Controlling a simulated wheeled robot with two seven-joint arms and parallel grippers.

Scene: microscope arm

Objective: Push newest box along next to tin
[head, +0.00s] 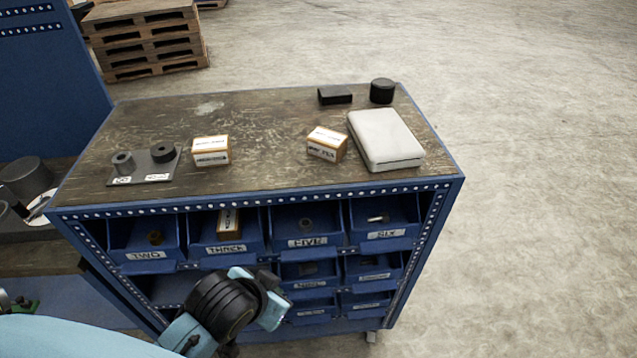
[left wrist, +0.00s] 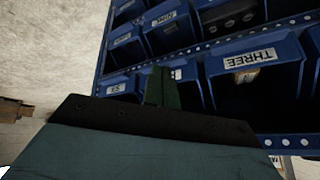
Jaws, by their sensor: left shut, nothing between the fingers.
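Two small cardboard boxes with white labels stand on the worn workbench top (head: 265,115) in the head view. One box (head: 211,151) is left of the middle; the other box (head: 327,144) is just left of a flat white tin-like case (head: 386,139), with a narrow gap between them. The labels are too small to read, so I cannot tell which box is newest. My left gripper (head: 274,301) is low in front of the drawer bins, below the bench top and apart from both boxes. In the left wrist view its green fingers (left wrist: 163,87) are together and empty. My right gripper is not in view.
A black block (head: 335,95) and a black round can (head: 382,91) stand at the back right. A grey plate (head: 145,178) with two round parts lies at the left. Blue bins, one labelled THREE (left wrist: 252,65), fill the front. The bench top between the boxes is clear.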

